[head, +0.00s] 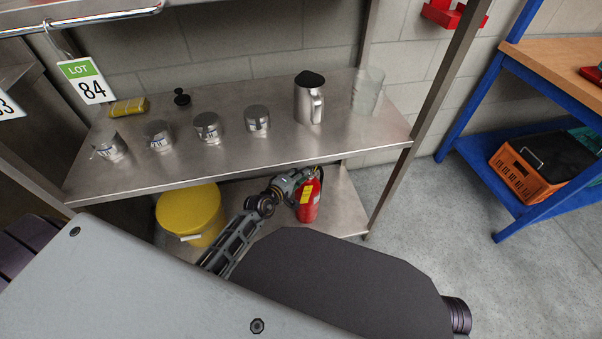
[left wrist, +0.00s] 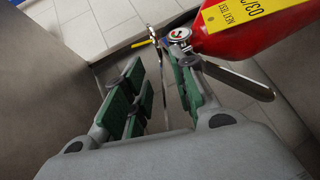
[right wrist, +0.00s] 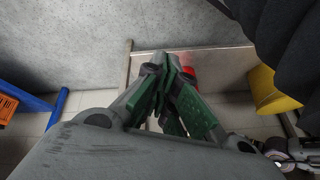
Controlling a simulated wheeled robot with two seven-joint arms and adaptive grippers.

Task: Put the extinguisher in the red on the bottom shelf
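The red fire extinguisher (head: 308,202) with a yellow label is over the steel table's bottom shelf (head: 345,207), at its right part. It looks roughly upright; whether its base touches the shelf is unclear. My left gripper (head: 287,183) is at its top, left of the valve. In the left wrist view the fingers (left wrist: 158,90) are apart, with the extinguisher (left wrist: 245,25), its gauge and metal lever at the right finger; contact is unclear. My right gripper (right wrist: 166,72) has its fingertips together, with a red patch, probably the extinguisher (right wrist: 189,72), beyond them.
A yellow bucket (head: 190,212) stands left on the bottom shelf. The table top (head: 240,165) above holds several metal tins, a steel jug (head: 309,98) and clear cups (head: 368,88). A red bracket (head: 455,14) is on the wall. A blue bench (head: 470,110) with an orange crate (head: 530,177) stands right.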

